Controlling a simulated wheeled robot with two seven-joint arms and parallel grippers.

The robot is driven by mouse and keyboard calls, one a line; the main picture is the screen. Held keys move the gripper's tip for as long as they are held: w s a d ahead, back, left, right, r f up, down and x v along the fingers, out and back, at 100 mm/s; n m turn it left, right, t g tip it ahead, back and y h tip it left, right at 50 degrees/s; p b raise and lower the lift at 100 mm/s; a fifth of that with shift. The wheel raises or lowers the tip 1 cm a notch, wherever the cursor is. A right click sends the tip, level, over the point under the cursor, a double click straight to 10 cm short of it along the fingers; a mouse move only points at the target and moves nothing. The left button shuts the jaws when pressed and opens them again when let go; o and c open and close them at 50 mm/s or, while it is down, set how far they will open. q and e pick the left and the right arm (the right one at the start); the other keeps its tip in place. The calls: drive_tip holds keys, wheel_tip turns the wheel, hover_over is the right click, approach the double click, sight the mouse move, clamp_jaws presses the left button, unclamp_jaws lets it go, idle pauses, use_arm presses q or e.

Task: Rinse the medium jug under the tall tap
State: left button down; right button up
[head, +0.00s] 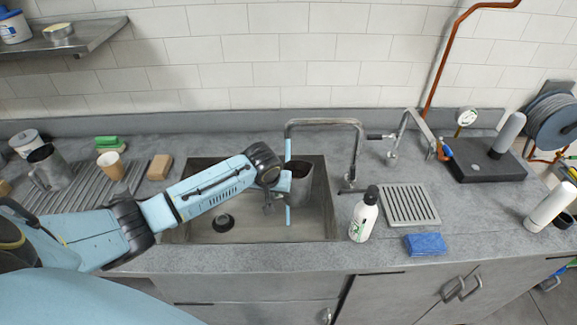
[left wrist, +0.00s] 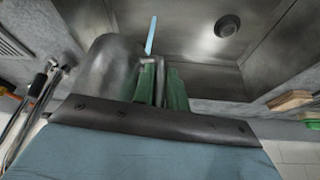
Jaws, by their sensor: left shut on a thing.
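The medium jug (head: 305,192), a grey metal one, is held up over the sink basin (head: 240,228). My left gripper (head: 284,184) is shut on it at its left side; the fingers partly hide it. In the left wrist view the jug (left wrist: 103,68) fills the left, beside the green fingers (left wrist: 165,88). The tall tap (head: 325,123) arches over the basin. A thin blue stream (head: 288,152) drops from its spout and also shows below the gripper. I cannot tell whether any enters the jug. My right gripper is not in view.
Another metal jug (head: 49,167), a paper cup (head: 110,164) and a brown block (head: 159,167) stand left of the basin. A white bottle (head: 364,215), a drain grate (head: 409,204) and a blue sponge (head: 426,244) are to the right. A shorter tap (head: 408,130) stands behind.

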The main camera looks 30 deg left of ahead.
use_arm(q)
drive_tip(key=shift+s+d+r, duration=0.45)
drive_tip(key=shift+s+r, duration=0.3)
drive_tip(key=shift+s, duration=0.05)
drive_tip(key=shift+s+d+r, duration=0.4)
drive_tip(key=shift+s+r, duration=0.35)
